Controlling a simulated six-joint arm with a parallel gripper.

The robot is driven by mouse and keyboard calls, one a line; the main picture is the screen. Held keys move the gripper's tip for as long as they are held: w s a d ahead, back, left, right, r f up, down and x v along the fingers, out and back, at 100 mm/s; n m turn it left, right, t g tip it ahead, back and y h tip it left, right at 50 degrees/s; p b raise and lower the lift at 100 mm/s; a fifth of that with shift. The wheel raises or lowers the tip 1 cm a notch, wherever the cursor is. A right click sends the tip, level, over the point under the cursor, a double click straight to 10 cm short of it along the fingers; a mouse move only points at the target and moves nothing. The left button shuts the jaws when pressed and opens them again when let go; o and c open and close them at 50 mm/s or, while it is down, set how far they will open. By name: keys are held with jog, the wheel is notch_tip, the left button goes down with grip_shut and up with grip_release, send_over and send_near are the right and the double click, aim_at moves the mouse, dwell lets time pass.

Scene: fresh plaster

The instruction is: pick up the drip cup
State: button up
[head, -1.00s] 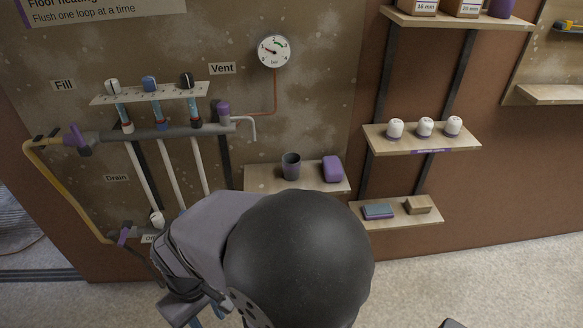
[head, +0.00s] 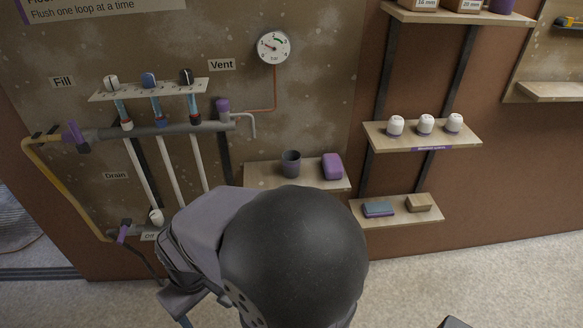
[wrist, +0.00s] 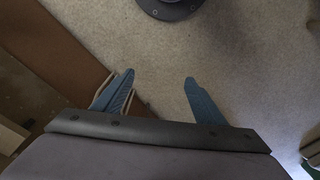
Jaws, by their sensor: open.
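In the head view my dark round arm link stands in front of and below the shelf, and the fingertips are not clear there. The cup cannot be made out in the wrist view.
A purple rounded box (head: 332,166) stands on the shelf close to the cup's right. The bent vent pipe (head: 247,121) ends above left of the cup. Shelves to the right hold white caps (head: 425,124) and a blue-grey block (head: 378,209). Open floor lies at right.

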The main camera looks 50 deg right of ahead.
jog(key=w+d+m+t+h+b, duration=0.35)
jog(key=w+d+t+b, duration=0.5)
jog(key=w+d, duration=0.85)
jog(key=m+h+b, duration=0.4)
jog(key=m+h, duration=0.4)
jog(key=h, duration=0.4)
send_near(291, 165)
jog(key=shift+n+t+y, duration=0.25)
jog(key=x, duration=0.5)
jog(key=shift+w+d+f, duration=0.15)
jog(key=shift+w+f, duration=0.1)
jog(key=shift+b+x, duration=0.3)
jog(key=shift+x, duration=3.3)
jog(key=shift+s+d+r, duration=0.1)
jog(key=shift+s+d, duration=0.05)
jog(key=c, duration=1.1)
jog(key=shift+r, duration=0.1)
